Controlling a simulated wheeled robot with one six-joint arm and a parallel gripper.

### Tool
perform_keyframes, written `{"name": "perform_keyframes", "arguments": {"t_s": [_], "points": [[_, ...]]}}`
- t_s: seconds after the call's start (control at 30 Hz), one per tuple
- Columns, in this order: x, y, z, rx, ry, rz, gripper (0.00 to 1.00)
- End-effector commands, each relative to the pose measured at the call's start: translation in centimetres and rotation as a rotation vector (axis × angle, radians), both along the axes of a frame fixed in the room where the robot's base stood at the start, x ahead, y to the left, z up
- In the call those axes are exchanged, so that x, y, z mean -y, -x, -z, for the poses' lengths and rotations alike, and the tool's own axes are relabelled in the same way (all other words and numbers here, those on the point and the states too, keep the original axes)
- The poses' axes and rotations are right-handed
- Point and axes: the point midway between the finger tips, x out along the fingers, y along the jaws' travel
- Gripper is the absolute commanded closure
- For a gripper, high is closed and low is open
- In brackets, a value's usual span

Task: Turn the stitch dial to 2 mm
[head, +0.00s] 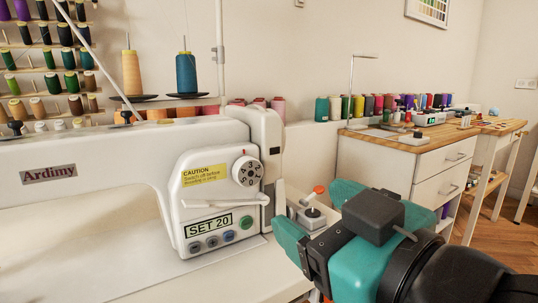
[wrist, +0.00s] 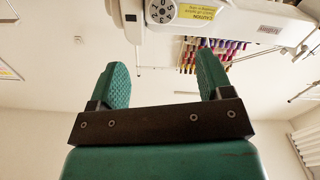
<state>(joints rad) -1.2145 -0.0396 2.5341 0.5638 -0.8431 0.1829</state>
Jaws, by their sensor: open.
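The stitch dial (head: 248,171) is a round white knob with dark numerals on the right end of the white sewing machine. A 3 seems to show near its top, but the numerals are too small to read surely. The dial also shows at the top edge of the wrist view (wrist: 160,10), partly cut off.
The sewing machine (head: 90,160) fills the left, with a lever (head: 226,202) and several buttons (head: 212,241) near the dial. A white cabinet (head: 385,170) with spools stands at the right.

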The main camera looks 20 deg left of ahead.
Motion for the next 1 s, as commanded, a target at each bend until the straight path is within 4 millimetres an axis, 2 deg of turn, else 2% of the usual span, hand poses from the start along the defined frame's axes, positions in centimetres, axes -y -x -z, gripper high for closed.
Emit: {"name": "perform_keyframes", "arguments": {"t_s": [0.03, 0.53, 0.8, 1.0], "points": [[-0.4, -0.3, -0.7, -0.002, 0.008, 0.001, 0.27], [-3.8, -2.9, -0.4, 0.001, 0.011, -0.016, 0.27], [-7.8, -6.5, -0.6, 0.001, 0.005, -0.012, 0.27], [-9.6, -8.0, -0.3, 0.001, 0.005, -0.012, 0.27]]}}
